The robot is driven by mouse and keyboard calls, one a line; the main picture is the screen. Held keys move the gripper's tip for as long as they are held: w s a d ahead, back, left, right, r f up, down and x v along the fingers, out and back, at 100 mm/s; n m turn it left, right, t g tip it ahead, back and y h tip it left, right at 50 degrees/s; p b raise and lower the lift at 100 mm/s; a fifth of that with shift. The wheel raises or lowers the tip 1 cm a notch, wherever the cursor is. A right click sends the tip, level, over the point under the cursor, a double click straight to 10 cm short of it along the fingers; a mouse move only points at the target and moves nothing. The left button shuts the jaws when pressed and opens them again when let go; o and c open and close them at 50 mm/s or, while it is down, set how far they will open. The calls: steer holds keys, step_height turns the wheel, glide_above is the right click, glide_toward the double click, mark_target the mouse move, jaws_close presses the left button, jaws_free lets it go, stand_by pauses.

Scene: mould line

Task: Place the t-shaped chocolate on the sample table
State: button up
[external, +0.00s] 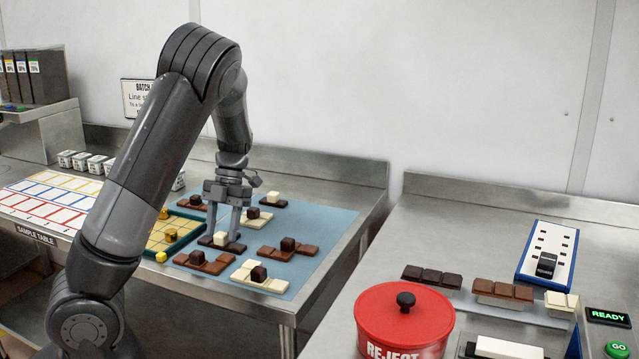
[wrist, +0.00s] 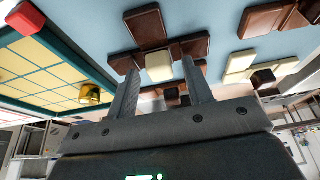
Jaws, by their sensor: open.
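A dark brown chocolate (external: 208,241) with a cream cube on top lies on the blue mat (external: 335,225). In the wrist view its dark blocks (wrist: 143,24) spread to three sides of the cream cube (wrist: 159,68), like a T. My gripper (external: 222,236) is open and low over this chocolate. In the wrist view its fingertips (wrist: 158,66) are on either side of the cream cube; contact cannot be told. The label SAMPLE TABLE (external: 36,235) is on the front edge of the left steel table, below printed colour grids (external: 45,208).
Several similar chocolates crowd around: a brown one (external: 193,262), a white one (external: 273,284) and another brown one (external: 268,252). A green-rimmed yellow tray (external: 152,250) lies left of my gripper. A red reject bin (external: 385,310) stands front right.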

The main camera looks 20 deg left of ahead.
steer(key=v, duration=1.2)
steer(key=s+r+m+t, duration=0.3)
steer(key=s+m, duration=0.7)
steer(key=m, duration=0.8)
steer(key=s+d+r+m+t, duration=0.1)
steer(key=s+r+m+t, duration=0.2)
steer(key=m, duration=1.5)
steer(key=s+t, duration=0.4)
steer(key=s, duration=0.4)
steer(key=shift+s+d, duration=0.25)
steer(key=shift+s, duration=0.05)
